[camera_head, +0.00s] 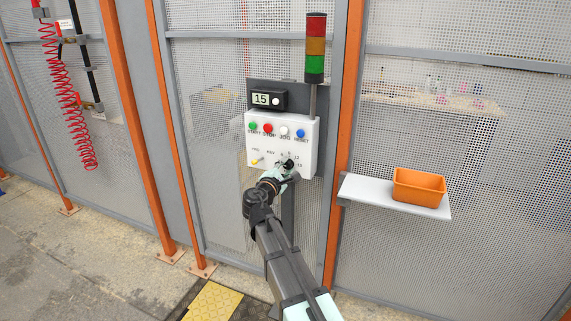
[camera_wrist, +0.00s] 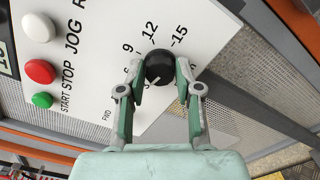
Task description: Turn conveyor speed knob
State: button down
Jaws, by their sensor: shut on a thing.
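The black round speed knob (camera_head: 289,162) is on the lower right of the white control panel (camera_head: 309,135). In the wrist view the knob (camera_wrist: 159,66) sits between the fingertips of my gripper (camera_wrist: 160,74), which is shut on it from both sides. A short white line on the knob points down and left in that view. The numbers 9, 12 and 15 show around it; a lower number is partly hidden by a finger. In the head view my gripper (camera_head: 281,172) reaches the panel from below. A display (camera_head: 267,100) above the panel reads 15.
Green, red, white and blue buttons (camera_head: 268,128) line the panel's top, with a yellow-tipped switch (camera_head: 256,161) at lower left. A signal tower (camera_head: 315,48) stands above. A shelf (camera_head: 365,193) with an orange bin (camera_head: 418,187) is at the right. Mesh fencing surrounds the panel.

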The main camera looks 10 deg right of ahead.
jog(key=shift+w+r+n+p, duration=0.1)
jog(key=shift+n+p, duration=0.3)
jog(key=shift+n, duration=0.25)
jog(key=shift+w+r+n+p, duration=0.1)
jog(key=shift+n+p, duration=0.25)
jog(key=shift+n, duration=0.3)
jog(key=c, duration=0.8)
grip_release()
jog(key=shift+f, duration=0.1)
jog(key=shift+o, duration=0.2)
jog(key=shift+s, duration=0.1)
jog(key=shift+s, duration=0.1)
jog(key=v, duration=1.2)
jog(key=shift+d, duration=0.1)
